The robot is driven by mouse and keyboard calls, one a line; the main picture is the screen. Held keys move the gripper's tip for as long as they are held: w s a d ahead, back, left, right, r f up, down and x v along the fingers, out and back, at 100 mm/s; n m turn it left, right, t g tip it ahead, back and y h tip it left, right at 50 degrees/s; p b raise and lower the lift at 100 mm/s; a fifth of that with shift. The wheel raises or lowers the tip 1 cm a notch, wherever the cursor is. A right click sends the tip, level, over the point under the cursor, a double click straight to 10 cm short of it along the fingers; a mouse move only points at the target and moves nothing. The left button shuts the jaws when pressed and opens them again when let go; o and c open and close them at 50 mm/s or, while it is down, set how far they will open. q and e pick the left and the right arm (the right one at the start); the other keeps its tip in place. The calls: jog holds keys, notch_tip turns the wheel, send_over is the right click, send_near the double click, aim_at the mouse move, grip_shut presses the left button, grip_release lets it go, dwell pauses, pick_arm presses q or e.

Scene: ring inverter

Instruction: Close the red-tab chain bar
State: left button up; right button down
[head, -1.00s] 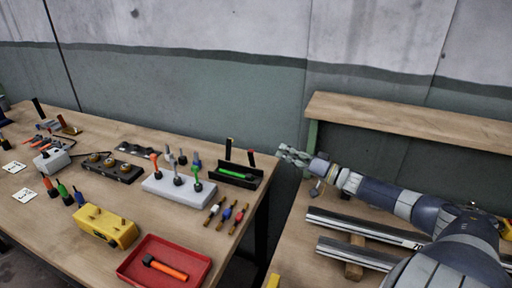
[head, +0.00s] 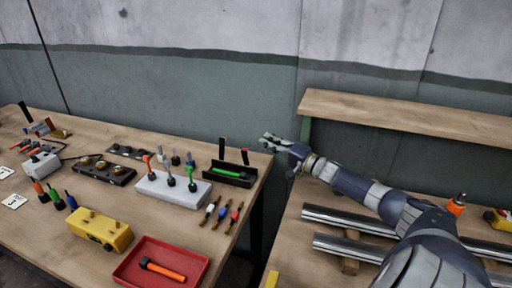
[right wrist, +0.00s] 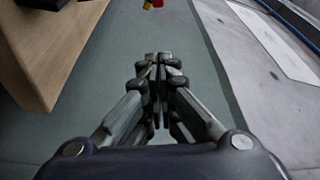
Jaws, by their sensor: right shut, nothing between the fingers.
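I cannot single out the red-tab chain bar for certain. A dark upright bar with a reddish part (head: 245,157) stands at the black tray (head: 238,182) at the table's right end in the head view. A plain dark upright bar (head: 221,148) stands to its left. A green-handled piece (head: 230,172) lies in that tray. My right gripper (head: 268,140) is shut and empty, in front of the wall, to the right of these bars and apart from them. Its closed fingers show in the right wrist view (right wrist: 158,75). My left gripper is not in view.
A white block with coloured levers (head: 170,190), a yellow box (head: 98,230) and a red tray (head: 160,262) stand on the left table. Metal rails (head: 350,222) lie on the right table. A gap separates the tables. A small red-yellow piece (right wrist: 152,4) shows in the right wrist view.

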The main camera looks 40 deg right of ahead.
aim_at(246, 157)
jog(key=a, duration=0.1)
jog(key=w+a+p, duration=0.1)
jog(key=w+a+f+p, duration=0.1)
jog(key=a, duration=0.1)
dwell(0.6)
jog(key=shift+s+a+r+n, duration=0.1)
jog(key=shift+s+a+n, duration=0.15)
jog(key=shift+n, duration=0.35)
jog(key=a+n, duration=0.1)
jog(key=n, duration=0.1)
jog(key=s+a+n+y, duration=0.1)
jog(key=a+n+t+y+b, duration=0.1)
jog(key=n, duration=0.1)
jog(key=shift+s+a+f+n, duration=0.3)
jog(key=shift+s+a+f, duration=0.05)
jog(key=shift+f, duration=0.05)
jog(key=shift+s+a+f, duration=0.1)
jog(key=shift+a, duration=0.05)
dwell(0.7)
